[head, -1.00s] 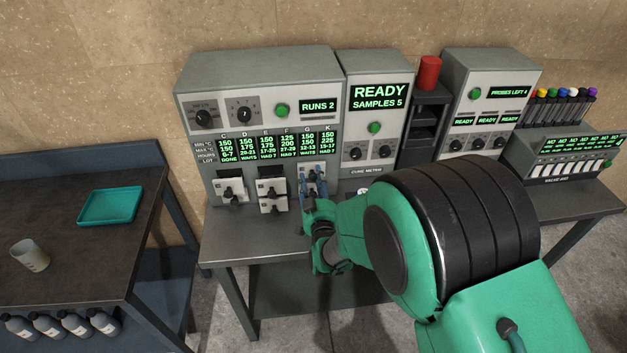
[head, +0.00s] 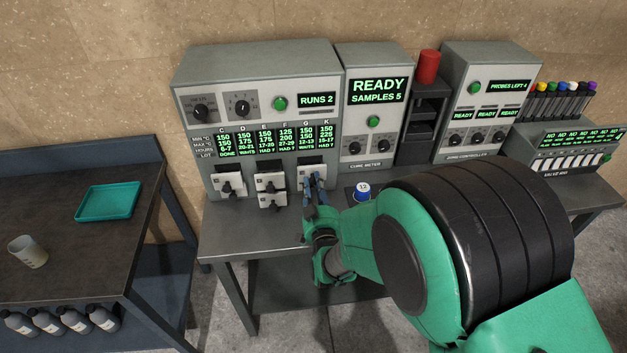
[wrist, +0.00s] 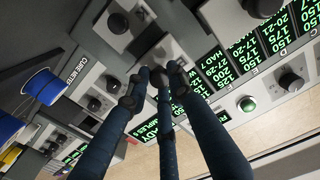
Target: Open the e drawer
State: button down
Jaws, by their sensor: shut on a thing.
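The press cabinet (head: 258,70) has a lettered display, with C, D, E, F, G and K, above small pale drawers with black knobs. No letter is readable on the drawer fronts. One drawer (head: 228,187) is at the left, two (head: 270,182) (head: 272,201) are stacked in the middle, and another (head: 305,184) is at the right, partly hidden by my gripper. My gripper (head: 316,178), with dark blue fingers, is at this right drawer. In the wrist view its fingertips (wrist: 160,82) close together around a dark knob, hiding most of it.
A blue and white cup (head: 362,191) marked 12 stands on the bench right of my gripper. The cure meter (head: 375,110) stands close right of the press. The bench front (head: 260,237) is clear. A teal tray (head: 107,201) and beaker (head: 28,252) are on the left table.

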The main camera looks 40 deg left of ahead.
jog(key=shift+r, duration=0.15)
jog(key=c, duration=1.5)
grip_release()
jog(key=shift+c, duration=0.2)
jog(key=v, duration=1.2)
jog(key=shift+w, duration=0.15)
